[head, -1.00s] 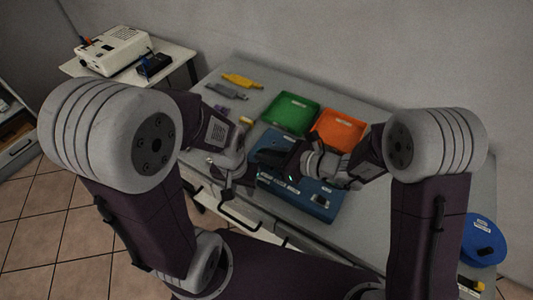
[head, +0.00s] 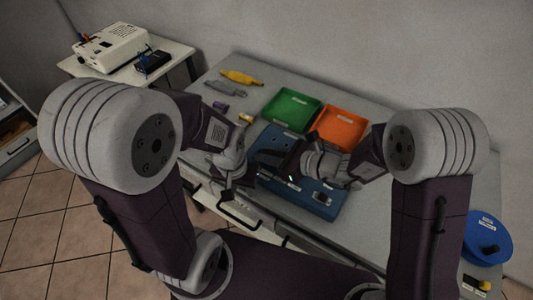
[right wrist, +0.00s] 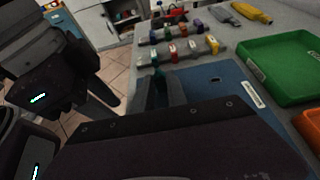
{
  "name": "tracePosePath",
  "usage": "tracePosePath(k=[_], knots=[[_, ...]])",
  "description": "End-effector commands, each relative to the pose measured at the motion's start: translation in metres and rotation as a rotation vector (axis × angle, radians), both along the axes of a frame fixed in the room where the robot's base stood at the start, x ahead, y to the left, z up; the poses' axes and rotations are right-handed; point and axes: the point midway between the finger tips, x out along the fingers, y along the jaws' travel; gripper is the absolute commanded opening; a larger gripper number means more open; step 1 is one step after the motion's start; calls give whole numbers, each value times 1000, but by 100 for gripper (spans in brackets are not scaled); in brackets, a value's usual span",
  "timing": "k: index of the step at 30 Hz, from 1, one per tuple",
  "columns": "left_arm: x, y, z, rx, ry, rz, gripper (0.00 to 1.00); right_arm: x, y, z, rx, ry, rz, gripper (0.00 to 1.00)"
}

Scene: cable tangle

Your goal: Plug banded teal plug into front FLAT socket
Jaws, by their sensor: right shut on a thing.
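A teal piece (right wrist: 158,72), which looks like the banded teal plug, shows between the dark fingers of my right gripper (right wrist: 162,92) in the right wrist view. Its band and tip are hidden. In the head view my right gripper (head: 274,167) is low over the blue board (head: 322,200), shut on this piece. My left gripper (head: 228,188) is beside the board's left side, pointing down; its jaws are too dark to read. A row of coloured connectors (right wrist: 193,47) lies beyond the right gripper in the right wrist view. I cannot tell which socket is the front FLAT one.
A green tray (head: 290,112) and an orange tray (head: 340,128) stand behind the board. Yellow (head: 241,77) and grey (head: 224,89) tools lie at the back left. A blue disc (head: 485,238) is at the far right.

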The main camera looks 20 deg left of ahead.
Motion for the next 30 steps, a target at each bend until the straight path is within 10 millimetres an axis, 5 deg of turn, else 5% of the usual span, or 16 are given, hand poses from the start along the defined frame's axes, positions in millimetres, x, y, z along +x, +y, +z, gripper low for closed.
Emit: tracePosePath(k=[9,10,12,23,30], knots=[[0,0,-4,0,0,0,36,0,0,-5,-3,2,0,0],[0,0,-4,0,0,0,36,0,0,-5,-3,2,0,26],[0,0,-4,0,0,0,36,0,0,-5,-2,1,0,43],[0,0,-4,0,0,0,36,-1,-5,-2,-1,0,-2,43],[0,0,1,0,0,0,36,-11,-51,19,-1,0,-6,43]])
